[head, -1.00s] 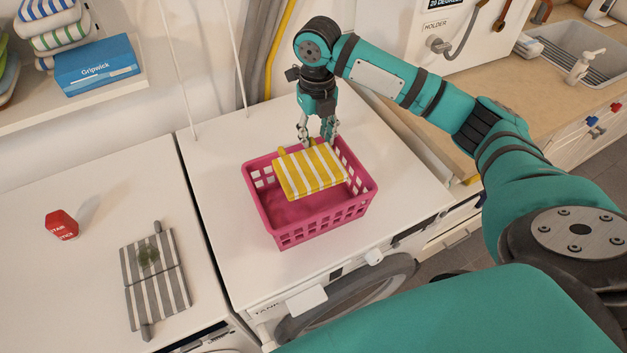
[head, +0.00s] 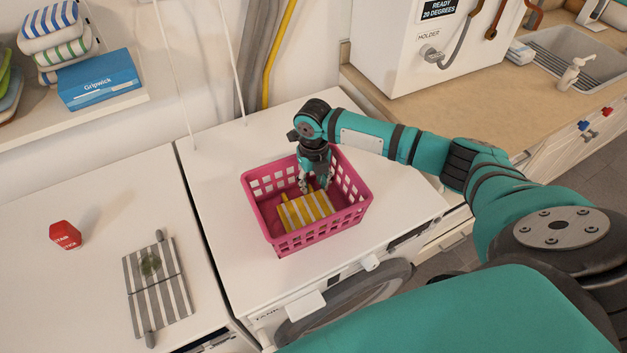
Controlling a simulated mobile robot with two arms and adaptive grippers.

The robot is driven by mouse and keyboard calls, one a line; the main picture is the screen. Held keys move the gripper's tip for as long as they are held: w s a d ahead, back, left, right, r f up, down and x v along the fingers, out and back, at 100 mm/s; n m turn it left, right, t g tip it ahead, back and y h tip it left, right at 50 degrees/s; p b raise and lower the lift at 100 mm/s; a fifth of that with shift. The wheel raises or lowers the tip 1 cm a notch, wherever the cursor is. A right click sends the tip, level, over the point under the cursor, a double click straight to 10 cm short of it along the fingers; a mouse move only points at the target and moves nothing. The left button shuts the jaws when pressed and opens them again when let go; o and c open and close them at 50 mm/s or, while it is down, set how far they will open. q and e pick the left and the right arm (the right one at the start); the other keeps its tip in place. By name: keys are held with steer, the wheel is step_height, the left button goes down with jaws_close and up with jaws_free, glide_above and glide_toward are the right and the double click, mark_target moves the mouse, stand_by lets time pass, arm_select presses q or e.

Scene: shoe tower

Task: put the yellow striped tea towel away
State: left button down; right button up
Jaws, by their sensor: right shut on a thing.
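The yellow and white striped tea towel (head: 305,210) is folded and lies low inside the pink basket (head: 318,240), towards its front. The basket stands on the right-hand white machine. My right gripper (head: 315,188) reaches down into the basket from above. It is shut on the towel's rear edge; its fingertips are partly hidden against the towel. Whether the towel touches the basket floor cannot be told. My left gripper is not in view.
A grey striped towel (head: 158,290) with a green stain lies on the left machine, near a red stain remover container (head: 65,235). A shelf at upper left holds folded towels (head: 50,30) and a blue box (head: 100,78). The machine top around the basket is clear.

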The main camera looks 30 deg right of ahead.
steer(key=o, duration=1)
steer(key=shift+o, duration=0.2)
steer(key=shift+r, duration=0.1)
step_height(320, 180, up, 12)
steer(key=b, duration=0.2)
steer(key=shift+b, duration=0.3)
